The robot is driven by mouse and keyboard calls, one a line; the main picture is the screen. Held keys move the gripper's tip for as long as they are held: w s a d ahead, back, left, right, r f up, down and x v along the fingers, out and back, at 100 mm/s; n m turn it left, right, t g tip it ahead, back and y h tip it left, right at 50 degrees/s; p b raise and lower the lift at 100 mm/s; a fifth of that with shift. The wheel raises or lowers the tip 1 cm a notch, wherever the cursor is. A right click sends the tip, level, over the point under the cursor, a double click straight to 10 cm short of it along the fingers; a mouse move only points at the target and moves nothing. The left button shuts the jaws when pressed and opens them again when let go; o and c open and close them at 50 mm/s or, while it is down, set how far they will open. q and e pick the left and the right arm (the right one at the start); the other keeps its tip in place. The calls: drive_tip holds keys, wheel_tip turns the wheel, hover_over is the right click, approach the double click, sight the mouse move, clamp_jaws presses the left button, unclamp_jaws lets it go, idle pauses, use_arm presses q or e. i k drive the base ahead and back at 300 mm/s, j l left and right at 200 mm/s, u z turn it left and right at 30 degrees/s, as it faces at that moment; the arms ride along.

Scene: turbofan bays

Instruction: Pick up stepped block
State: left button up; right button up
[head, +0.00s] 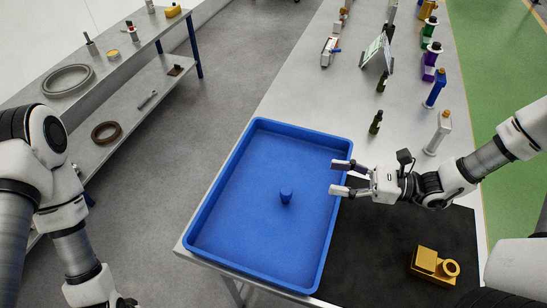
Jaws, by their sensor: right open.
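A gold block-shaped part (425,259) with a round ring-like end lies on the black mat (375,243) at the lower right. A small blue part (286,197), narrower at one level than another, stands in the blue tray (216,190); I cannot tell for sure which of the two is the stepped block. My right gripper (341,178) is open and empty over the tray's right rim, fingers pointing left. It is right of the blue part and above and left of the gold one. My left arm comes down the left side; its gripper is cut off by the bottom edge.
Dark bottles (376,122), a white bottle (440,132) and a blue bottle (436,88) stand on the grey table behind my right gripper. A tablet-like stand (377,53) is farther back. A shelf (115,66) with rings is at left. Most of the tray floor is clear.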

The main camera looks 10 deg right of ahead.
sight(423, 262)
drive_tip(key=k, duration=1)
